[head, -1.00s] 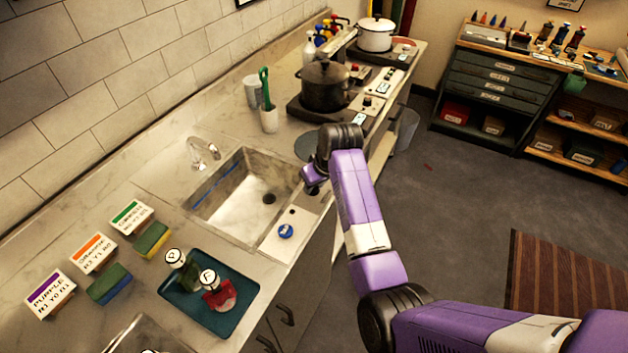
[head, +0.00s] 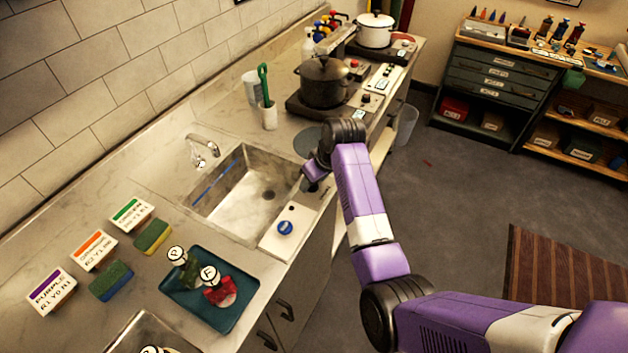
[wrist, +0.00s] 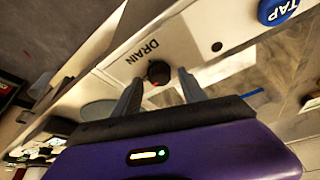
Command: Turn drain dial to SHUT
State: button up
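The drain dial (wrist: 158,73) is a small black knob on a pale panel, beside the printed word DRAIN, in the wrist view. A small reddish mark shows at its lower edge; I cannot read its setting. My gripper (wrist: 159,77) is open, with one grey finger on each side of the dial in the picture. I cannot tell whether the fingers touch it. In the head view my gripper (head: 314,184) is over the far end of the panel strip right of the sink, and the arm hides the dial there.
A blue tap dial (head: 285,228) is on the same panel, nearer; it also shows in the wrist view (wrist: 277,10). The sink (head: 240,200) is left of my gripper. A dark pot (head: 324,84) stands beyond.

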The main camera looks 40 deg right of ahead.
jog(key=b+v, duration=0.1)
jog(key=v, duration=0.6)
jog(key=shift+r, duration=0.35)
jog(key=shift+s, duration=0.15)
dwell(0.3)
jog(key=w+d+r+m+t+h, duration=0.2)
jog(key=w+d+r+t+h, duration=0.15)
jog(key=w+r+t, duration=0.2)
jog(key=s+a+f+t+y+b, duration=0.1)
jog(key=s+a+b, duration=0.1)
jog(key=s+a, duration=0.6)
jog(key=s+a+f+n+t+y+b, duration=0.1)
jog(key=s+a, duration=0.6)
jog(key=s, duration=1.3)
jog(key=s+a+f+n+t+y+b, duration=0.1)
jog(key=s+a+f+t+b, duration=0.1)
jog(key=s+a, duration=0.6)
jog(key=s+f+b, duration=0.1)
jog(key=s, duration=0.6)
jog(key=shift+a+f+t+y, duration=0.15)
jog(key=shift+a+t+y, duration=0.2)
